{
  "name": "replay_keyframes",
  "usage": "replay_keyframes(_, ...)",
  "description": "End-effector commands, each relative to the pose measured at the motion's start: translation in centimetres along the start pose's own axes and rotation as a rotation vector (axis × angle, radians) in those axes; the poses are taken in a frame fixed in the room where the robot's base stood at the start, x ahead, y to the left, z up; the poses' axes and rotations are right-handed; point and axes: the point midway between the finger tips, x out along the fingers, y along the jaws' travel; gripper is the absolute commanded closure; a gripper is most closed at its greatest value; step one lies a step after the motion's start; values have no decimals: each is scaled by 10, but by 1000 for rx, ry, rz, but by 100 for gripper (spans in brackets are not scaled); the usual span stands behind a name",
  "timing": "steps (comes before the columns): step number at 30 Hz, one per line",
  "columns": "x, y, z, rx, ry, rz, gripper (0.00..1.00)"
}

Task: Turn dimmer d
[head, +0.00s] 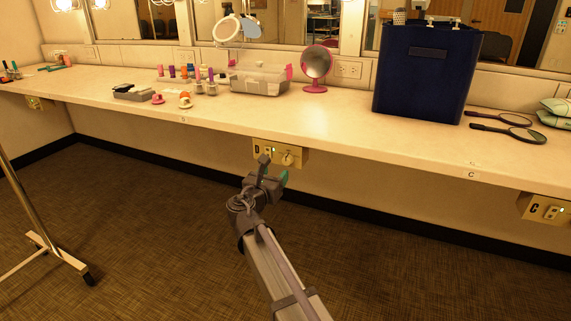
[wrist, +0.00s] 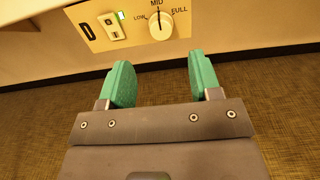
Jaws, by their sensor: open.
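Dimmer d is a cream panel (head: 262,146) marked "D", mounted under the counter's front edge in the head view. In the wrist view, the panel (wrist: 101,38) shows a white round dimmer knob (wrist: 159,25) with its dark pointer line up at MID, between LOW and FULL. A rocker switch (wrist: 112,27) and a small lit green indicator (wrist: 120,15) sit left of the knob. My gripper (wrist: 163,82) has green fingertips, spread apart and empty. It is below and in front of the knob, not touching it. In the head view my gripper (head: 274,168) is just under the panel.
The white counter (head: 350,125) overhangs the panel. A navy bin (head: 425,75), a pink round mirror (head: 316,68) and a clear organizer box (head: 258,80) stand on it. Another panel marked "C" (head: 545,210) is at far right. A metal rack (head: 40,235) stands left on open carpet.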

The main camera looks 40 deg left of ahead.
Motion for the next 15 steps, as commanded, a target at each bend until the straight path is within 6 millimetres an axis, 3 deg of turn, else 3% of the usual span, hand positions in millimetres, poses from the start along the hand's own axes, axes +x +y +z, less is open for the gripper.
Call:
replay_keyframes(7,61,1,0,2,1,-3,42)
replay_keyframes(11,78,0,0,2,1,-2,42)
replay_keyframes(15,82,-1,0,3,1,-2,42)
